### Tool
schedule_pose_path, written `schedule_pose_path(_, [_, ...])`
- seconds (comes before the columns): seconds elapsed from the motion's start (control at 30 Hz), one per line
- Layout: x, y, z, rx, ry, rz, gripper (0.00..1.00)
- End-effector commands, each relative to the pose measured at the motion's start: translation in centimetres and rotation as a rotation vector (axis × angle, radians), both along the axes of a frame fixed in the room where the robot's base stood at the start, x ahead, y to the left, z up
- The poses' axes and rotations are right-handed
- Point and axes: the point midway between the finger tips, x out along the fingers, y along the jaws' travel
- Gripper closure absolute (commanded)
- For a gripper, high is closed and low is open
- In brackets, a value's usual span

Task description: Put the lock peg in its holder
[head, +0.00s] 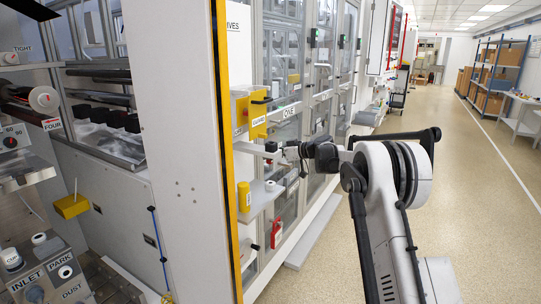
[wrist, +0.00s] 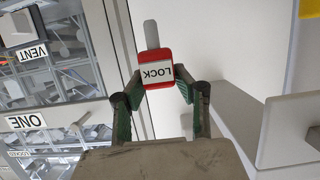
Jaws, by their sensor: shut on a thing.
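The lock peg (wrist: 158,70) is a red block with a white LOCK label, upside down in the wrist view, and a grey pin pointing to the top of the picture. My gripper (wrist: 160,92) is shut on the red block, with a green-padded finger on each side. In the head view my gripper (head: 278,150) is beside the machine front, below a yellow block labelled GUARD (head: 258,121). The peg is too small to make out there. I cannot tell which part is the peg's holder.
A red item (head: 277,234) hangs lower. Glass doors, one labelled ONE (head: 288,112), stand close behind. A pale panel (wrist: 292,130) is at the right in the wrist view. The aisle floor (head: 455,170) is clear.

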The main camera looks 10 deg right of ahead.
Motion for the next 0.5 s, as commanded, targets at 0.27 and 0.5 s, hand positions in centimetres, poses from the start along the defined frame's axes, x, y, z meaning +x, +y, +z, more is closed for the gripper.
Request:
schedule_pose_path(0.27, [0.0, 0.0, -2.5, 0.000, 0.000, 0.000, 1.00])
schedule_pose_path(0.5, [0.0, 0.0, -4.4, 0.000, 0.000, 0.000, 1.00])
